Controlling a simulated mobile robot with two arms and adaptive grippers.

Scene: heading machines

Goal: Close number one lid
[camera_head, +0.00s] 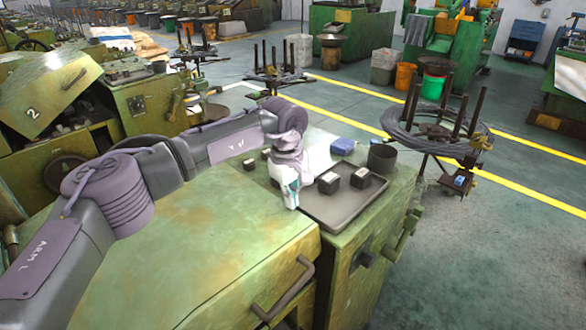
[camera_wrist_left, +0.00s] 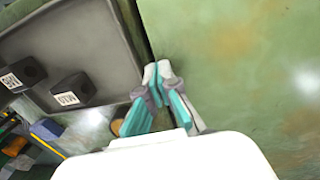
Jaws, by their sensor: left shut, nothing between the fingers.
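A large green lid (camera_head: 200,240) with worn paint fills the foreground of the head view, with a dark bar handle (camera_head: 285,292) at its front edge. It lies flat and looks shut; no number shows on it. My left arm stretches over it. My left gripper (camera_head: 291,198) is shut and empty at the lid's far right corner, beside the tray. In the left wrist view the closed fingertips (camera_wrist_left: 157,70) point at the dark gap between the tray and the green lid surface (camera_wrist_left: 235,60). I cannot tell whether they touch it. My right gripper is not in view.
A dark tray (camera_head: 330,215) holding small labelled black blocks (camera_head: 360,178) sits beside the lid, near a dark cup (camera_head: 382,158) and a blue item (camera_head: 342,146). A raised lid marked 2 (camera_head: 40,95) stands at left. A wire-coil stand (camera_head: 435,130) is on the floor at right.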

